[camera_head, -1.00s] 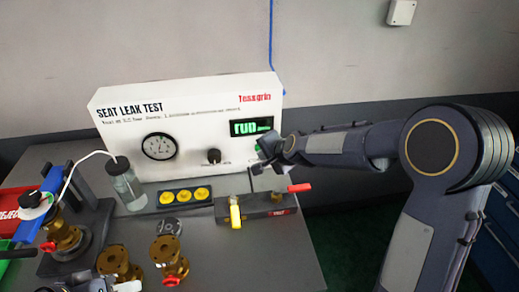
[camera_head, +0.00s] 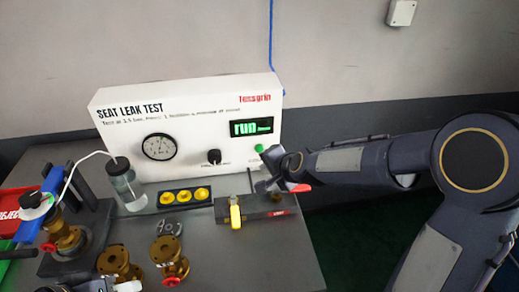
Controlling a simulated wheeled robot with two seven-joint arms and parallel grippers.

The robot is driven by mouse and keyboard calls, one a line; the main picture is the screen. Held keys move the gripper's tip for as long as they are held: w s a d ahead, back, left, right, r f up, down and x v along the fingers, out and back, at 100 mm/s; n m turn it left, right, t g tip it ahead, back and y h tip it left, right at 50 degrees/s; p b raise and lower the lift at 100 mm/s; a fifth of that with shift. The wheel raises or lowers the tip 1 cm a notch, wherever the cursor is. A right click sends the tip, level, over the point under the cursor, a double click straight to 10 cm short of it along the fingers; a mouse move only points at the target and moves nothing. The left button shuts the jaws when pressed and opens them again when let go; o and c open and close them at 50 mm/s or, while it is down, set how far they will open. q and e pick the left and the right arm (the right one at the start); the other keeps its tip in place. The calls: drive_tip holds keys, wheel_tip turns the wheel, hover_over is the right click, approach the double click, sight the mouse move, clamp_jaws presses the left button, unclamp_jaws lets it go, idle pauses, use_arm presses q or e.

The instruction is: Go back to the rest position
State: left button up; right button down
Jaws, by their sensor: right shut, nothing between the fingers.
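My right gripper (camera_head: 268,186) is at the right end of the dark block (camera_head: 265,206), in front of the tester. It is shut and empty, and it partly covers the red handle (camera_head: 298,187). I cannot tell whether it touches the handle. The white seat leak test box (camera_head: 190,125) stands at the back of the table with "run" lit green on its display (camera_head: 251,128). A green button (camera_head: 260,148) shows below the display. At the bottom left edge, a small part of my left arm shows, but its fingers cannot be made out.
Brass valves (camera_head: 170,258) with red handles stand at the front left of the grey table (camera_head: 250,265). A clear bottle (camera_head: 126,184) with a white tube stands beside the clamp stand (camera_head: 95,225). A plate with yellow discs (camera_head: 186,196) lies before the box. Red and green bins are at far left.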

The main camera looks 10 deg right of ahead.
drive_tip(key=shift+s, duration=0.2)
idle(0.3)
drive_tip(key=s+d+r+n+g+p, duration=0.1)
drive_tip(key=s+d+r+n, duration=0.1)
drive_tip(key=s, duration=0.7)
drive_tip(key=s+d+r+n+g+p, duration=0.1)
drive_tip(key=s+d+r+n, duration=0.2)
drive_tip(key=s, duration=0.7)
drive_tip(key=s+d+r+n+g+p, duration=0.1)
drive_tip(key=s+d+n, duration=0.3)
drive_tip(key=s, duration=0.6)
drive_tip(key=shift+s+r, duration=0.25)
drive_tip(key=shift+r, duration=0.5)
drive_tip(key=shift+w, duration=0.1)
idle(2.3)
